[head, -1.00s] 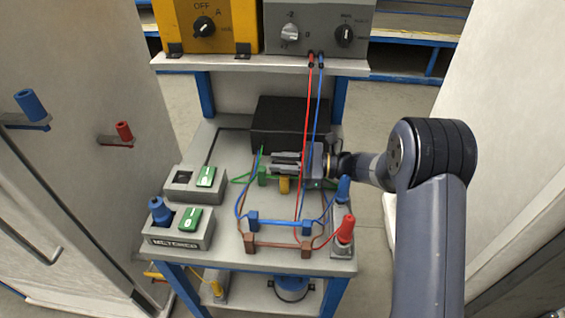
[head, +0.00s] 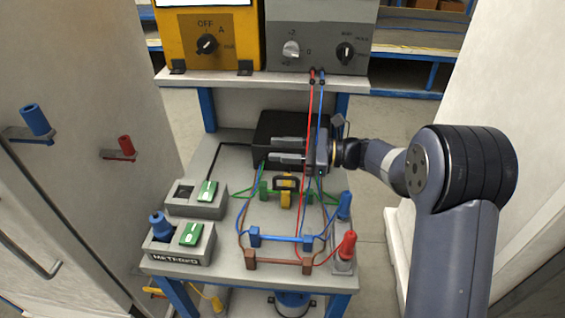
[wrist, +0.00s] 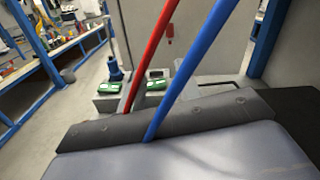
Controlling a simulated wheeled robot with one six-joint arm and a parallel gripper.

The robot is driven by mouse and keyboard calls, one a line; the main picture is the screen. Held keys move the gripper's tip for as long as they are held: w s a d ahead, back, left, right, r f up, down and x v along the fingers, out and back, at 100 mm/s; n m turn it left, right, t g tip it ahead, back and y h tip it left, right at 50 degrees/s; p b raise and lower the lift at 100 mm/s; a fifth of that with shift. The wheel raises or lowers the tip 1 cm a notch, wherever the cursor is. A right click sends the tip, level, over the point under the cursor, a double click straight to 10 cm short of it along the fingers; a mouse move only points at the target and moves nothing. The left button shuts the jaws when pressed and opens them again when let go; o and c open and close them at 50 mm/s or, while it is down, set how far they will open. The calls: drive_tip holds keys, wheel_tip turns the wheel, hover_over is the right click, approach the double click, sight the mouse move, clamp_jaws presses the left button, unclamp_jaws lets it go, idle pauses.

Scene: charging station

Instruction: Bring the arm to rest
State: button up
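My gripper (head: 273,149) is in the head view, over the back of the cart top and in front of the black box (head: 284,127). Its two fingers point left with a gap between them and nothing in it. The red cable (head: 311,181) and the blue cable (head: 320,100) hang down from the grey unit and pass close by my gripper; whether they touch it is unclear. The same red cable (wrist: 150,50) and blue cable (wrist: 190,68) cross close in front of the wrist camera. My forearm comes in from the right.
The cart top (head: 213,253) carries two grey blocks with green switches (head: 207,191), a yellow-and-black part (head: 286,190), and blue and brown clips with looped wires. A shelf (head: 262,82) holds the yellow and grey units. Pale panels stand on both sides.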

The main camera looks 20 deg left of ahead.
drive_tip(key=shift+r, duration=0.4)
